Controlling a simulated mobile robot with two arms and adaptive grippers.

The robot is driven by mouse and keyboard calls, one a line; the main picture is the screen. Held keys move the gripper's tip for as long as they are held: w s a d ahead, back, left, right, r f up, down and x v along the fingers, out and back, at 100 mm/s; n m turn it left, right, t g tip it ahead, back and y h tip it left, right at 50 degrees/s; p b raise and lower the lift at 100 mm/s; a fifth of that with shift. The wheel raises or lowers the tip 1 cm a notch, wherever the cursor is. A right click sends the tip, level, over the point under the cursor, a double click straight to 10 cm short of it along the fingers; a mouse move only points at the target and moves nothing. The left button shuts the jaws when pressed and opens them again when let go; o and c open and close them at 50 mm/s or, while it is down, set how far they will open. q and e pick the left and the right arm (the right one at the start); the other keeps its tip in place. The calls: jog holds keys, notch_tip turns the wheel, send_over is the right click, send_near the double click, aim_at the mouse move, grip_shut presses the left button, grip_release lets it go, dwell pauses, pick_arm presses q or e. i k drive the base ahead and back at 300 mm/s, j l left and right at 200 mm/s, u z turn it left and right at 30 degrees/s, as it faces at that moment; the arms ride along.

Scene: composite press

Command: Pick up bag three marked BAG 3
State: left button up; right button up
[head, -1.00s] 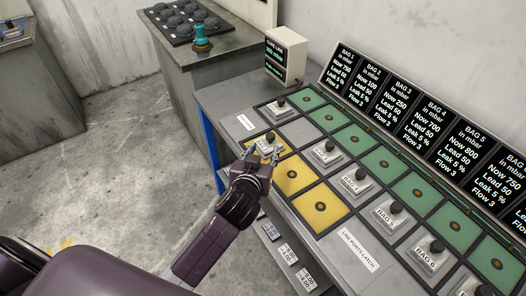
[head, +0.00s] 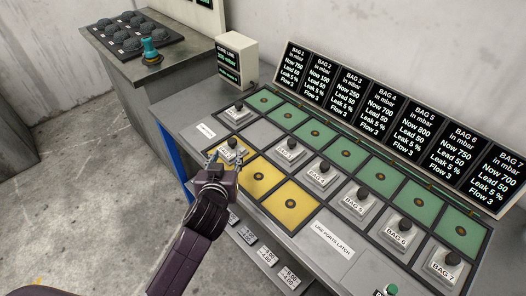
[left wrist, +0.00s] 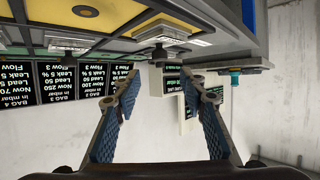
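Bag three (head: 290,150) is a grey block with a black knob, labelled BAG 3, in the middle row of the bench, in front of the green pads. My left gripper (head: 224,159) is open and empty, left of bag three and apart from it. It is close to another knobbed block (head: 232,149) on the nearest-left yellow pad; that block's label is not readable. In the left wrist view, which looks upside down, the left fingers (left wrist: 161,88) are spread, with a knobbed block (left wrist: 160,50) beyond their tips. My right gripper is not in view.
Other knobbed blocks stand along the row, including BAG 4 (head: 320,173) and BAG 5 (head: 359,204). Two yellow pads (head: 259,176) are bare. A display panel (head: 380,120) runs behind the green pads. A small display box (head: 237,62) stands at the back left.

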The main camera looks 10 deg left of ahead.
aim_at(289, 152)
jog(key=i+j+z, duration=0.15)
jog(key=z, duration=0.35)
jog(key=i+j+z, duration=0.25)
jog(key=z, duration=0.25)
